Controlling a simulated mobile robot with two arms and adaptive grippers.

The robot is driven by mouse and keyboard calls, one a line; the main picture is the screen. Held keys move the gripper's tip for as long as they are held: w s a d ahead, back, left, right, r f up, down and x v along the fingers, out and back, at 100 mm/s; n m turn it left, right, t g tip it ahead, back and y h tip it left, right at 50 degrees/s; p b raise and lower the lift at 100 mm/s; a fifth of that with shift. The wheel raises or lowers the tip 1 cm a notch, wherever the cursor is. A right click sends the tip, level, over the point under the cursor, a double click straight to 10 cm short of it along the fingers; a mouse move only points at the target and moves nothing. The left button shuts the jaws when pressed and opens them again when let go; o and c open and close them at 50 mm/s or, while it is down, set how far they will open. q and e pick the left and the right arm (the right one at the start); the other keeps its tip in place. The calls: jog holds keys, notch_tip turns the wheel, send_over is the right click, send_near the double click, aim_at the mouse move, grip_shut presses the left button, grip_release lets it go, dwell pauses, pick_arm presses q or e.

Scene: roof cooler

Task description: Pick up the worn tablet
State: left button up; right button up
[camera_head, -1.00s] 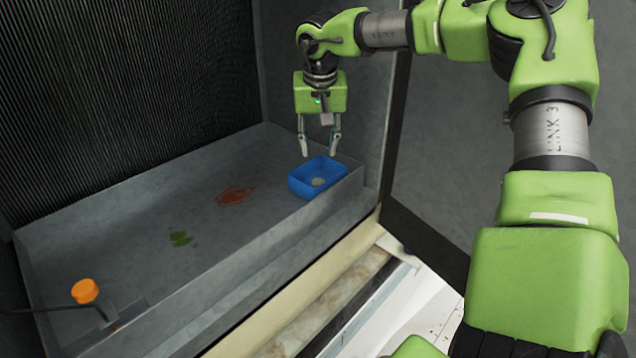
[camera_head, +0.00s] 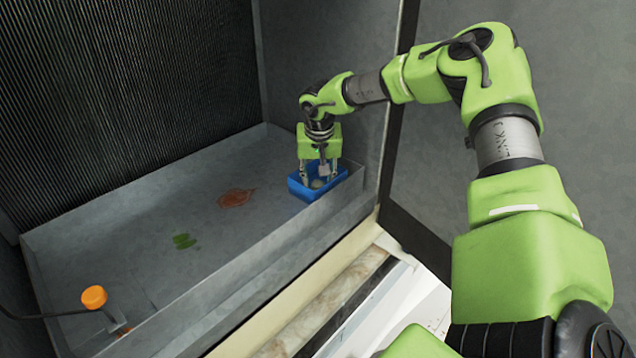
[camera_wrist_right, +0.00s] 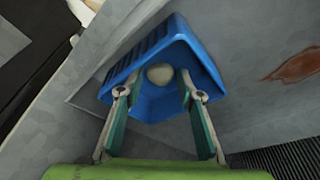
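The worn tablet (camera_wrist_right: 160,74) is a small, pale, rounded piece lying in the blue basket (camera_wrist_right: 187,46). In the head view the tablet (camera_head: 317,184) shows faintly inside the basket (camera_head: 300,190), at the right end of the metal tray. My right gripper (camera_head: 319,180) points down from above with its fingers reaching into the basket. In the right wrist view my gripper (camera_wrist_right: 154,85) is open, its fingertips on either side of the tablet with gaps between. My left gripper is in no view.
The grey metal tray (camera_head: 160,215) has a raised front wall. On its floor are a rusty stain (camera_head: 236,198) and a green patch (camera_head: 184,241). An orange float (camera_head: 94,297) on a rod is at the near left. A ribbed panel (camera_head: 120,100) stands behind.

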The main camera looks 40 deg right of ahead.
jog(key=c, duration=0.5)
jog(key=shift+r, duration=0.1)
jog(key=shift+c, duration=0.2)
